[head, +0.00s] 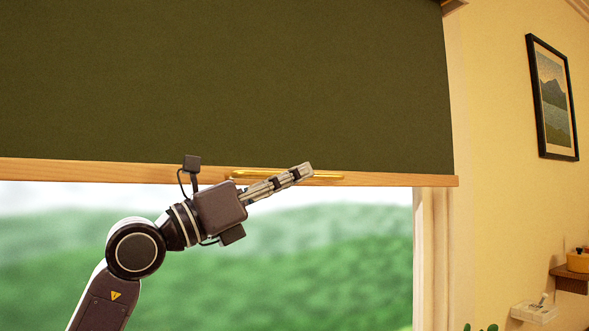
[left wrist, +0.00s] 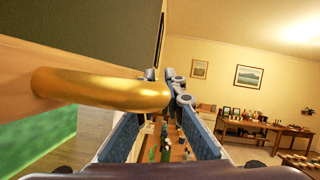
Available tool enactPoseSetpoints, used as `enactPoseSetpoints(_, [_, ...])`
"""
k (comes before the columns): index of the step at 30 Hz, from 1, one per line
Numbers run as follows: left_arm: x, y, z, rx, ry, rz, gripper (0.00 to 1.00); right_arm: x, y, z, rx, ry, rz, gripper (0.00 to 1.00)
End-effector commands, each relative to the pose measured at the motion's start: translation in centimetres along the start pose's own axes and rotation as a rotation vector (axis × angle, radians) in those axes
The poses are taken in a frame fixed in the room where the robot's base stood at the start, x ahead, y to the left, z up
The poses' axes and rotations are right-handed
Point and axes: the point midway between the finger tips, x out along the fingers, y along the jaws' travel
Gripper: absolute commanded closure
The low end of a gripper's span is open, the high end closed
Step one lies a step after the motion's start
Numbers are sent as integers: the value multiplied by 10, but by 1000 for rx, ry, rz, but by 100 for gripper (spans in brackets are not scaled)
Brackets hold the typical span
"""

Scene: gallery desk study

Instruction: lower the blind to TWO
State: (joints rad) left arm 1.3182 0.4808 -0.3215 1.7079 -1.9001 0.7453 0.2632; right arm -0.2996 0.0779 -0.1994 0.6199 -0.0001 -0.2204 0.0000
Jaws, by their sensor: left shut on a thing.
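The dark green blind (head: 220,80) hangs partway down the window. Its wooden bottom bar (head: 400,180) carries a brass handle (head: 252,173), which also shows large in the left wrist view (left wrist: 95,87). My left gripper (head: 290,176) is at the bar, its fingers crossing the handle. It is shut on the handle; in the left wrist view the fingertips (left wrist: 166,84) meet at the handle's near end. The fingers hide part of the handle. No mark reading TWO can be read in either view. My right gripper is not in view.
Below the bar is open window with a blurred green landscape (head: 330,260). The pale window frame (head: 433,255) stands at the right. A framed picture (head: 553,98) hangs on the wall, above a small shelf (head: 570,281). A table with bottles (left wrist: 265,130) stands far off.

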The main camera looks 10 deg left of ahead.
Motion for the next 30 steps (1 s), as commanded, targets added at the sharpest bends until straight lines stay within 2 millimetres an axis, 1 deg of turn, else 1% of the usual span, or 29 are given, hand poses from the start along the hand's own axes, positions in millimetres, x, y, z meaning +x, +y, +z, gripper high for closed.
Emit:
enactPoseSetpoints(1, [-4, 3, -11, -1, 5, 1, 100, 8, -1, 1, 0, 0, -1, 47])
enactPoseSetpoints(4, [-6, 4, -16, -1, 5, 1, 100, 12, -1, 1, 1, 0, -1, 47])
enactPoseSetpoints(17, [-6, 4, -18, 0, 5, 1, 100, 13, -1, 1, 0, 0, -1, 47])
enactPoseSetpoints(18, [-6, 4, -18, 0, 5, 1, 89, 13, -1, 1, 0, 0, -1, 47])
enactPoseSetpoints(23, [-7, 4, -18, 0, 4, 1, 73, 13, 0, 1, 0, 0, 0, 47])
enactPoseSetpoints(30, [-7, 4, -17, 0, 2, 1, 73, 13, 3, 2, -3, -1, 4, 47])
